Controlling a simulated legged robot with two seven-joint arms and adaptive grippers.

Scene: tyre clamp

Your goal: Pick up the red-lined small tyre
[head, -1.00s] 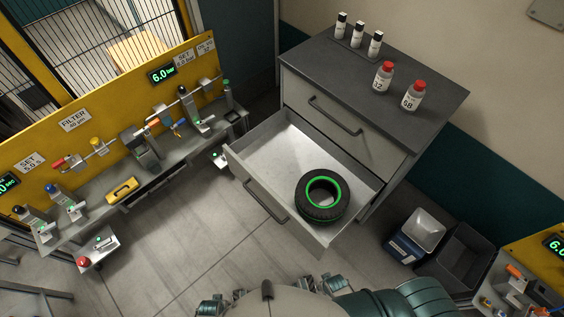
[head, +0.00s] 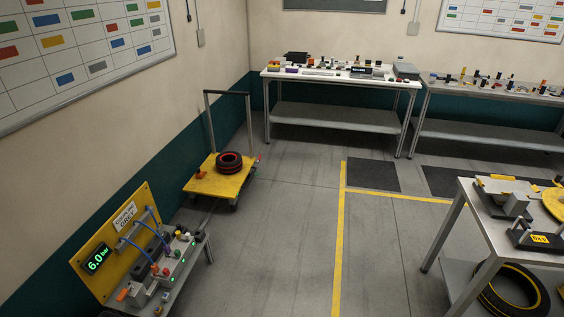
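A small black tyre with red lining (head: 229,162) lies flat on the yellow deck of a platform cart (head: 208,187), left of the middle of the head view. The cart stands by the left wall, with its upright handle frame at the back. A small orange-red item (head: 200,174) sits on the deck beside the tyre. Neither of my grippers shows in the head view now.
A low bench with a yellow panel (head: 112,254) stands at the front left, close to the cart. A metal table (head: 471,217) stands at the right, with a yellow-lined tyre (head: 512,290) under it. Worktables (head: 338,78) line the back wall. Open floor (head: 275,240) lies between.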

